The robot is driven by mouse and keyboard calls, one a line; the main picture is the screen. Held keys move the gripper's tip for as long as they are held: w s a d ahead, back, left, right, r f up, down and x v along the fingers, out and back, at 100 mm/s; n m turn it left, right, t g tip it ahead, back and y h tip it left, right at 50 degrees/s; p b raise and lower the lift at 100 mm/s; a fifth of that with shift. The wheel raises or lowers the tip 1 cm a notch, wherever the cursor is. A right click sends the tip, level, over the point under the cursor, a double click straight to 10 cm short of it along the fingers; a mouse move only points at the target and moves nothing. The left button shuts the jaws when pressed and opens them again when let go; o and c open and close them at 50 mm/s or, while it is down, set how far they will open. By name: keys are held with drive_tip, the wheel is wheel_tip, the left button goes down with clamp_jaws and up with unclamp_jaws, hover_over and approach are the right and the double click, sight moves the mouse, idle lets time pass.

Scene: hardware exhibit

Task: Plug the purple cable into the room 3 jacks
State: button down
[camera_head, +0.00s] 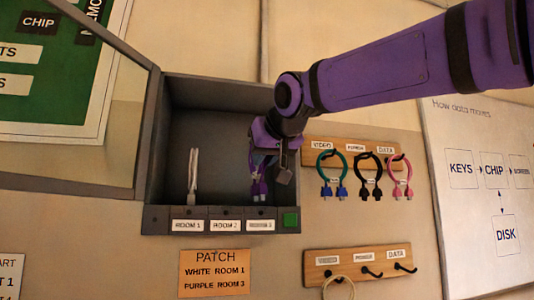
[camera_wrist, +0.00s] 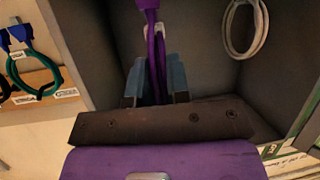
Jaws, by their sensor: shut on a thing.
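The purple cable (camera_head: 258,188) hangs inside the right part of a grey wall box, above the label for room 3 (camera_head: 260,226). My gripper (camera_head: 264,160) reaches into the box from the upper right and is shut on the cable. In the wrist view, the cable (camera_wrist: 152,45) runs between the blue-grey fingertips of my gripper (camera_wrist: 156,82). A purple plug end (camera_wrist: 147,4) shows at the top edge. The room 3 jacks are not clearly visible, and I cannot tell whether the plugs touch them.
The grey box (camera_head: 155,170) has its glazed door (camera_head: 75,185) swung open to the left. A white cable (camera_head: 193,172) stands above the room 1 label (camera_head: 187,225). A green square (camera_head: 291,219) is at the lower right corner. Looped cables hang on a wooden rack (camera_head: 310,155) close by on the right.

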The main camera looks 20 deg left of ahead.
sight(256, 170)
drive_tip(key=shift+w+a, duration=0.65)
drive_tip(key=shift+w, duration=0.4)
drive_tip(key=shift+w+a, duration=0.6)
drive_tip(key=shift+w, duration=0.45)
drive_tip(key=shift+w+a, duration=0.65)
drive_tip(key=shift+w, duration=0.4)
drive_tip(key=shift+m+t+h, duration=0.3)
drive_tip(key=shift+m+h, duration=0.2)
drive_tip(key=shift+m, duration=0.2)
drive_tip(key=shift+f, duration=1)
idle(1.5)
drive_tip(key=shift+c, duration=1.9)
unclamp_jaws()
